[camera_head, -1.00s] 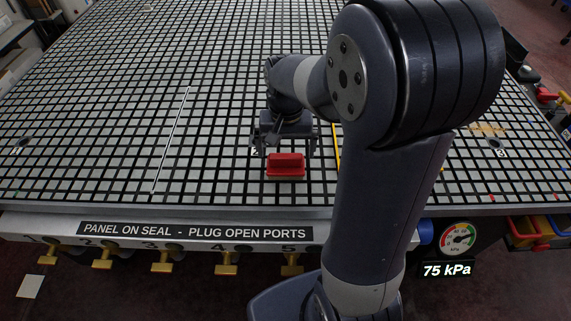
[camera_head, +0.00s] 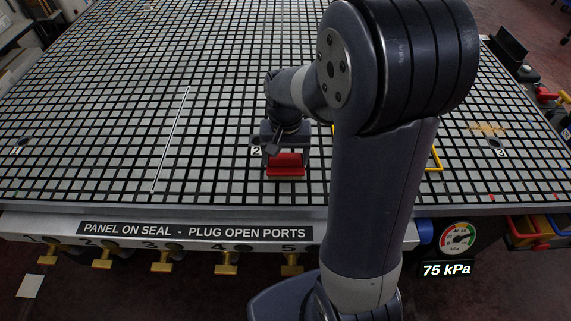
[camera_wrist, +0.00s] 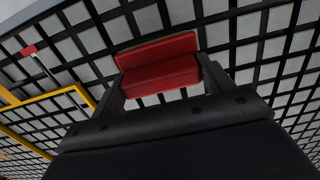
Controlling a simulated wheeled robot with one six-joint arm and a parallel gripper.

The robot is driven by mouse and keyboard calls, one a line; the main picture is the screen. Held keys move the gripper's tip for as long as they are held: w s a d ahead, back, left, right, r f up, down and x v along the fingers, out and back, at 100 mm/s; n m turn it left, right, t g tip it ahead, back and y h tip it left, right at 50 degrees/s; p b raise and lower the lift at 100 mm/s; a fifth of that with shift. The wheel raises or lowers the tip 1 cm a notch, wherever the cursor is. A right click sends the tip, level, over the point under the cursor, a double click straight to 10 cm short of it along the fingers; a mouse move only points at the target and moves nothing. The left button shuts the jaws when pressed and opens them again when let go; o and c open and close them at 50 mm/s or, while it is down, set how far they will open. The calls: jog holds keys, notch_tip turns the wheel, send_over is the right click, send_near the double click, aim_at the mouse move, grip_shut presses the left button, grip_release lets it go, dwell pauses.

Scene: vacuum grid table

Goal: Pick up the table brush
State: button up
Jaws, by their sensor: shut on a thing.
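The table brush, a red block-like piece (camera_head: 286,166), is on the grid table (camera_head: 110,120) near its front edge, left of my arm. My gripper (camera_head: 286,170) is over it with a finger at each side, shut on it. In the wrist view the red brush (camera_wrist: 158,66) sits between the dark fingers of my gripper (camera_wrist: 161,84). It appears to be still at table level; I cannot tell whether it touches the surface. Its underside is hidden.
A thin pale rod (camera_head: 171,140) lies on the grid to the left. A yellow frame (camera_head: 435,160) lies behind my arm and also shows in the wrist view (camera_wrist: 84,95). Numbered yellow valves (camera_head: 162,262) line the front edge. A gauge (camera_head: 458,238) sits at front right.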

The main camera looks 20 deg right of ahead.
aim_at(286, 155)
jog(key=shift+c, duration=0.8)
jog(key=shift+r, duration=0.1)
notch_tip(286, 155, up, 10)
jog(key=shift+f, duration=0.1)
